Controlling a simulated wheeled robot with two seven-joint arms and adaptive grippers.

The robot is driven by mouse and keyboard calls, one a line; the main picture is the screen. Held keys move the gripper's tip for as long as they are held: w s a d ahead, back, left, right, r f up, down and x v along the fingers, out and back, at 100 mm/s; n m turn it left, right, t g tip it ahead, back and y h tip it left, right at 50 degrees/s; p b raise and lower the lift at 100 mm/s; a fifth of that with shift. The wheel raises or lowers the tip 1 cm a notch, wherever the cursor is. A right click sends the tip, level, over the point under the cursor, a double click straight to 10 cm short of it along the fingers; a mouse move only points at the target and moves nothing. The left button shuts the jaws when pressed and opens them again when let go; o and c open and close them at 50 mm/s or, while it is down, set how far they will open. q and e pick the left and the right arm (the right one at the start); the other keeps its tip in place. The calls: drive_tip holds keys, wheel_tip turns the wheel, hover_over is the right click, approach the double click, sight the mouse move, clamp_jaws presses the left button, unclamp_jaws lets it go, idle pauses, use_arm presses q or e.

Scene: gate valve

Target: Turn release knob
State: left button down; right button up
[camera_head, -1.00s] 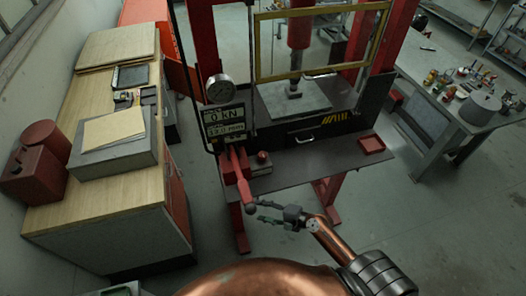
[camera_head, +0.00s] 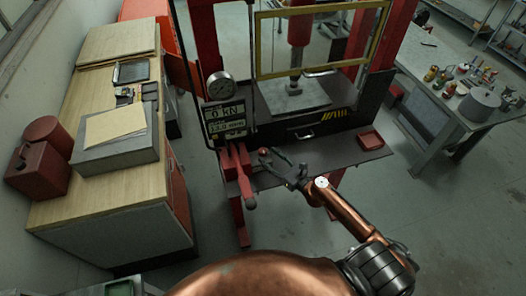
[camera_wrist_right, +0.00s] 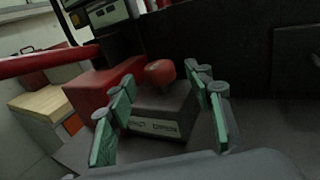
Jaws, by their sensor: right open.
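The red, rounded release knob (camera_head: 263,152) sits on top of a small dark block on the press's front shelf. In the right wrist view the knob (camera_wrist_right: 160,72) stands above the dark block (camera_wrist_right: 165,112), whose front plate has lettering that seems to include "OPEN". My right gripper (camera_head: 278,166) is open and empty, pointing at the knob from the front right. In the right wrist view its green-padded fingers (camera_wrist_right: 160,90) lie to the left and right of the knob and block, with no visible contact. My left gripper is not in view.
A red lever (camera_head: 245,180) reaches forward just left of the knob; it also crosses the right wrist view's left side (camera_wrist_right: 45,62). The press shows a dial gauge (camera_head: 220,86) and a "0 kN" display (camera_head: 225,118). A red tray (camera_head: 370,140) lies on the shelf's right.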

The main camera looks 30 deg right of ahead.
sight(266, 154)
drive_tip(key=shift+x, duration=2.2)
drive_tip(key=shift+c, duration=0.2)
drive_tip(key=c, duration=1.1)
